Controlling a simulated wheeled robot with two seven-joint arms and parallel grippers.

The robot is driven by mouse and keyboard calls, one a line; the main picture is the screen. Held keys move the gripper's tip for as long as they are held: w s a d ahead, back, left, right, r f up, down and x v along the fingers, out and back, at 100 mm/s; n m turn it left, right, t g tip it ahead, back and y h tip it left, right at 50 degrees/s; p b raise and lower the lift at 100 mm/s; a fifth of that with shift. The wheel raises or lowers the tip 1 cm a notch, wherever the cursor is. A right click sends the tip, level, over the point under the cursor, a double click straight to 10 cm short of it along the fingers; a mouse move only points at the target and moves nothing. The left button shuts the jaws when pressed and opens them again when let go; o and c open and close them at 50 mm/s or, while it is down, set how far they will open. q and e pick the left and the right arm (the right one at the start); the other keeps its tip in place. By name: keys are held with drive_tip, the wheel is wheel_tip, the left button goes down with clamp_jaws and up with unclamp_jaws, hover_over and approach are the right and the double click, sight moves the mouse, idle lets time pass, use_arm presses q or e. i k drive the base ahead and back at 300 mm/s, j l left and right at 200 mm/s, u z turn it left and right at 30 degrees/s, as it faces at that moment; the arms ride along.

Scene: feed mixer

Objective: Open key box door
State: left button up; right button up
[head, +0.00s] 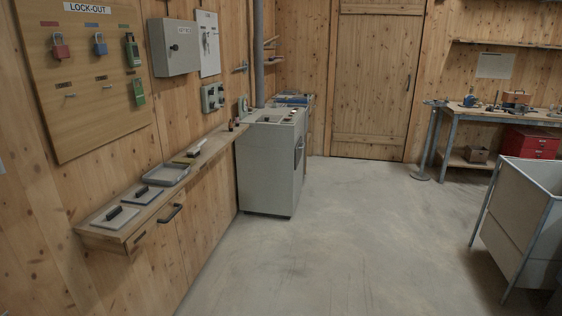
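The key box (174,47) is a grey-white box on the left wood wall, to the right of the lock-out board. Its front door (183,42) looks shut, with a small label and a dark round lock or knob on it. Neither of my grippers shows in the head view, so I cannot tell how they stand to the box.
The lock-out board (85,75) holds several padlocks and tags. Below, a narrow wall shelf (160,200) carries plates with handles and a tray. A grey cabinet (270,160) stands beyond it. A grey bin (525,215) stands right. The middle floor is clear.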

sight(181, 37)
drive_tip(key=i+l+u, duration=0.2)
drive_tip(key=i, duration=0.35)
drive_tip(key=i+u, duration=0.2)
drive_tip(key=i, duration=0.4)
